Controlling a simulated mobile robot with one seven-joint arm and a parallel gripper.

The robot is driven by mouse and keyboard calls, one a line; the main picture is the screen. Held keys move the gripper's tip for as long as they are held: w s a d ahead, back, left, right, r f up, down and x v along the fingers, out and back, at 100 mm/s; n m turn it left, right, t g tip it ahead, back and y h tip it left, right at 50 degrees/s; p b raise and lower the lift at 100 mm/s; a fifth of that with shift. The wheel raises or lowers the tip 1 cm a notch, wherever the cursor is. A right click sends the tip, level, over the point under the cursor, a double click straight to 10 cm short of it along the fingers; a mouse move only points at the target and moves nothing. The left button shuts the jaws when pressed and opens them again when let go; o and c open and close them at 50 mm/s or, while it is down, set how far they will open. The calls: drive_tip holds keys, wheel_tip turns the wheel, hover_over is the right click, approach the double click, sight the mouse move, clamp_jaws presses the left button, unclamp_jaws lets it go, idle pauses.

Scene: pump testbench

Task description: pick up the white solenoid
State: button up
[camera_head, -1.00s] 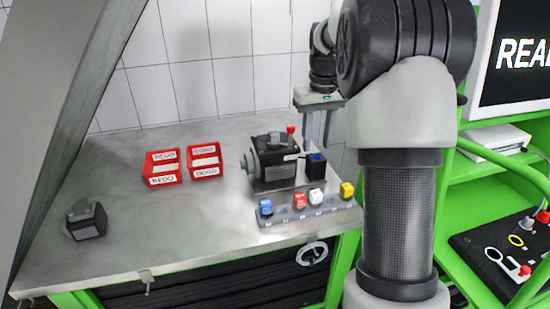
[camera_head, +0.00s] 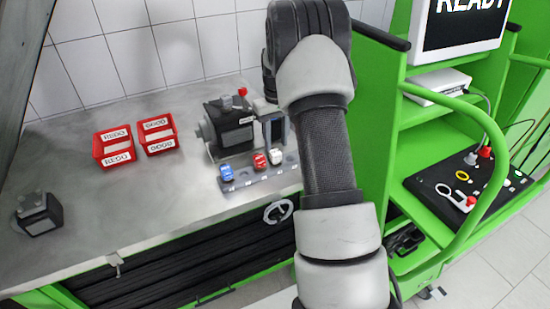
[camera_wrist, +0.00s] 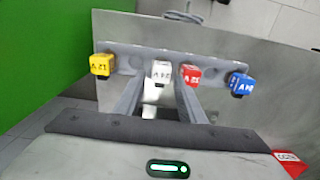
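The white solenoid (camera_head: 276,156) stands in a grey rack (camera_head: 240,184) at the front edge of the bench, right of a red solenoid (camera_head: 260,161) and a blue one (camera_head: 226,172). In the wrist view, the white solenoid (camera_wrist: 160,72) appears between the fingertips of my open gripper (camera_wrist: 159,86); contact cannot be told. The red solenoid (camera_wrist: 190,73) is close by the right fingertip. The yellow solenoid (camera_wrist: 101,65) is at the left end, the blue (camera_wrist: 239,84) at the right. In the head view, my arm hides the yellow solenoid and part of my gripper.
A black pump (camera_head: 228,124) stands just behind the rack. Red bins (camera_head: 113,148) and (camera_head: 158,136) sit left of it, and another dark part (camera_head: 38,214) lies at far left. The bench (camera_head: 130,205) is clear between. A green frame stands right.

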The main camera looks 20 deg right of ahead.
sight(275, 151)
drive_tip(key=shift+w+a+f+p, duration=0.1)
drive_tip(key=shift+w+f+p, duration=0.1)
drive_tip(key=shift+f, duration=1.15)
drive_tip(key=shift+w+a+f+p, duration=0.1)
drive_tip(key=shift+f+p, duration=0.1)
drive_tip(key=shift+f, duration=1.1)
drive_tip(key=c, duration=0.7)
